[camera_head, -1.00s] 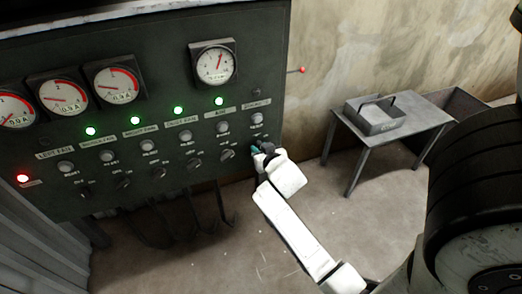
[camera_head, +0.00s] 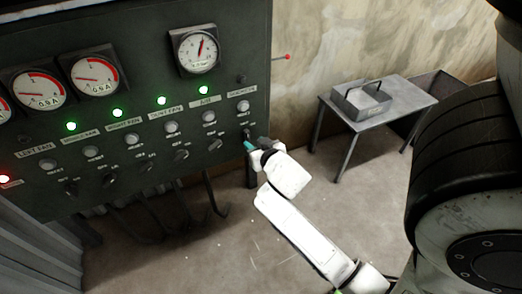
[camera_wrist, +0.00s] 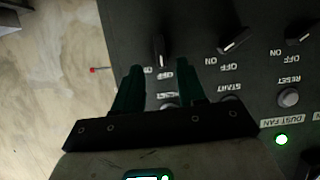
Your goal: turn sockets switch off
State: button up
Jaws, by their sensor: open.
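The dark control panel (camera_head: 130,60) fills the left of the head view. The sockets switch is the black knob (camera_wrist: 160,48) at the panel's right end, below the sockets label (camera_head: 241,92). In the wrist view this knob stands nearly upright in the picture, while its neighbours are tilted. The lamp (camera_head: 241,78) above the label looks unlit. My gripper (camera_head: 248,144) is at this knob. In the wrist view its two green fingers (camera_wrist: 161,68) are open, with the knob between and just beyond their tips. I cannot tell whether they touch it.
A neighbouring knob (camera_wrist: 235,40) sits close to the right finger in the wrist view. Green lamps (camera_head: 117,113) and a red lamp (camera_head: 4,179) glow. A red-tipped rod (camera_head: 287,57) sticks out from the panel's right side. A metal table (camera_head: 400,98) with a tray stands right.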

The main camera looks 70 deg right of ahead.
jog(key=shift+v, duration=2.15)
jog(key=shift+f, duration=0.1)
jog(key=s+a+f+n+g+y, duration=0.2)
jog(key=a+f+n+g+y, duration=0.1)
jog(key=a, duration=0.9)
jog(key=s+a+f+n+g+y, duration=0.3)
jog(key=a+f+n+y, duration=0.3)
jog(key=a, duration=0.6)
notch_tip(320, 180, down, 2)
jog(key=shift+s+a+f+n+g+y, duration=0.25)
jog(key=shift+g+y, duration=0.25)
jog(key=shift+g, duration=0.3)
jog(key=shift+c, duration=0.3)
